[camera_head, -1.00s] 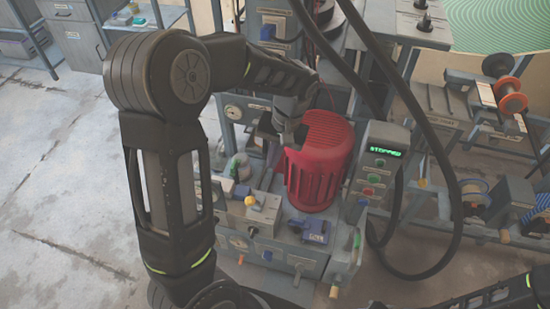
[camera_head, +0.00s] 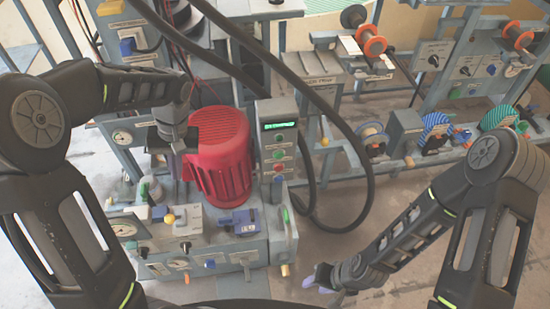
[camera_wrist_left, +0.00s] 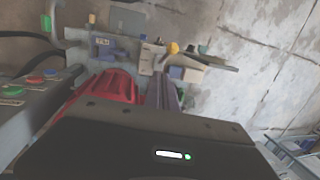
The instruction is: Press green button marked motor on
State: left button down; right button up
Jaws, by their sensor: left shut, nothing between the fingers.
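The grey control box (camera_head: 278,120) stands right of the red motor (camera_head: 220,160), with a lit green display on top. Below the display is a column of small buttons, with green (camera_head: 279,154), red (camera_head: 278,167) and blue ones. The left wrist view shows a green button (camera_wrist_left: 12,90) beside red and blue ones. Their labels are too small to read. My left gripper (camera_head: 178,142) is shut and empty, pointing down at the motor's left side, apart from the box. My right gripper (camera_head: 322,281) is low at the right front, away from the box; its jaw state is unclear.
A thick black hose (camera_head: 368,180) loops right of the control box. The press bench (camera_head: 205,252) carries a yellow knob (camera_head: 169,218) and a blue block (camera_head: 243,222). Shelves with orange spools (camera_head: 374,46) stand behind right. Bare floor lies at the front right.

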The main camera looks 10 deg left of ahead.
aim_at(280, 154)
jog(key=j+z, duration=0.2)
jog(key=z, duration=0.3)
jog(key=k+j+z, duration=0.1)
jog(key=z, duration=0.4)
jog(key=k+j+z, duration=0.15)
jog(key=z, duration=0.35)
